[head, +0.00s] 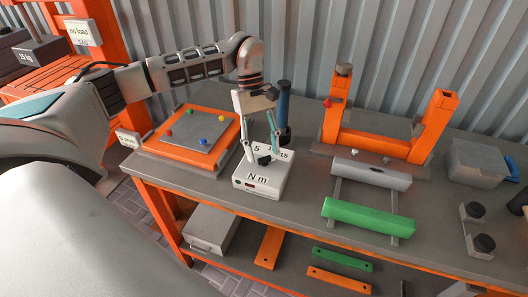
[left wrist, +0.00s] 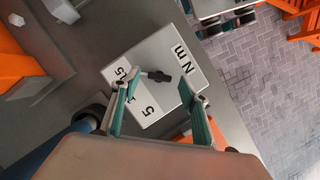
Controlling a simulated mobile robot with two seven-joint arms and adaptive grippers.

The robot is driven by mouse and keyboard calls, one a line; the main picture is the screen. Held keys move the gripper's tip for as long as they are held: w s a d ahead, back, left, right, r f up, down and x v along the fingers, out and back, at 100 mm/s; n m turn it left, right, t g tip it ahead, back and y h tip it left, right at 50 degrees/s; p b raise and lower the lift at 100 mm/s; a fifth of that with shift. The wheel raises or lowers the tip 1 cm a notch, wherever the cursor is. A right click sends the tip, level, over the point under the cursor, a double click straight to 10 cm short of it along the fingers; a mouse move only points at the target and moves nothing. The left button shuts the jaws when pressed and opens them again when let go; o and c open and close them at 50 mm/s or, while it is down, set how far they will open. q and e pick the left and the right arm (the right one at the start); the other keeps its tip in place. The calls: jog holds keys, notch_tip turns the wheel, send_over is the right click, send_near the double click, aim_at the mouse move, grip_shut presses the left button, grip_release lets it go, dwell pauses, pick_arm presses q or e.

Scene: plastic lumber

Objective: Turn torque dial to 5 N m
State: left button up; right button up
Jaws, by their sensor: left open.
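The torque dial unit is a white box (head: 262,181) with "5", "15" and "N m" on its faces, near the front edge of the bench. Its black dial knob (head: 264,160) is on top and also shows in the left wrist view (left wrist: 159,76). I cannot tell which number it points to. The scale between 5 and 15 is partly hidden by a finger. My left gripper (head: 264,153) points down over the box. Its fingers are apart, one on each side of the knob, and also show in the left wrist view (left wrist: 157,94). I cannot tell if they touch the box.
A blue-handled tool (head: 284,104) stands upright close behind the gripper. An orange frame (head: 373,147), a grey bar (head: 371,173) and a green bar (head: 368,218) are to the right.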

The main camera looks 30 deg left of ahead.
pick_arm(q)
jog(key=shift+s+d+f, duration=0.1)
jog(key=shift+d+f, duration=0.15)
jog(key=shift+f, duration=0.35)
jog(key=c, duration=1.1)
